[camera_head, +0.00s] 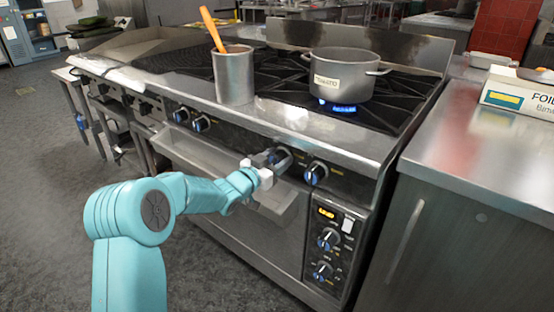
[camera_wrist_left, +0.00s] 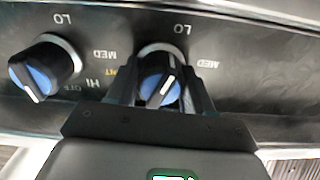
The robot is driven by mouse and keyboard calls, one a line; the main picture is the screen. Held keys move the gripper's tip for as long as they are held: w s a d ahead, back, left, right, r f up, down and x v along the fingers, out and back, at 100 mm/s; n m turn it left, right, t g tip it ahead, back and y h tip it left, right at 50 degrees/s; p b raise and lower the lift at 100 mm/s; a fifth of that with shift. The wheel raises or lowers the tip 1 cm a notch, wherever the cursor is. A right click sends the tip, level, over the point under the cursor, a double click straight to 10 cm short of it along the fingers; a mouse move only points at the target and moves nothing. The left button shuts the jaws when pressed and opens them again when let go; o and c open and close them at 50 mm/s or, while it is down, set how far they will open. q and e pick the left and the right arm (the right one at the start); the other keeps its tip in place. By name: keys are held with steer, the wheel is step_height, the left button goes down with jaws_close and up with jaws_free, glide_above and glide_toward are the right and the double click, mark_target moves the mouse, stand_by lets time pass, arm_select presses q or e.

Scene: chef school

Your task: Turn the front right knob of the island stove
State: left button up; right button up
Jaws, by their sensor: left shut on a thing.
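The island stove (camera_head: 275,122) has a row of black and blue knobs along its front panel. My left gripper (camera_head: 268,164) reaches the panel and is shut on the second knob from the right (camera_head: 284,154). In the left wrist view, which is upside down, the two fingers sit on either side of this knob (camera_wrist_left: 159,82), whose white pointer line is tilted. The rightmost knob (camera_head: 316,173) is free beside it; it also shows at the left of the wrist view (camera_wrist_left: 45,68). My right gripper is not in view.
A steel pot (camera_head: 341,75) stands over a lit blue flame (camera_head: 338,106). A tall steel container (camera_head: 234,78) holds an orange-handled utensil. An oven control panel (camera_head: 328,245) is below the rightmost knob, and a steel counter (camera_head: 480,145) is at right.

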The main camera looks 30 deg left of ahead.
arm_select(q)
steer(key=o, duration=1)
steer(key=shift+d+r, duration=0.1)
steer(key=shift+r, duration=0.25)
steer(key=shift+f, duration=0.1)
steer(key=s+a, duration=0.1)
steer(key=s, duration=1.5)
steer(key=shift+s+a+p, duration=0.15)
steer(key=shift+a+p, duration=0.05)
steer(key=shift+p, duration=0.25)
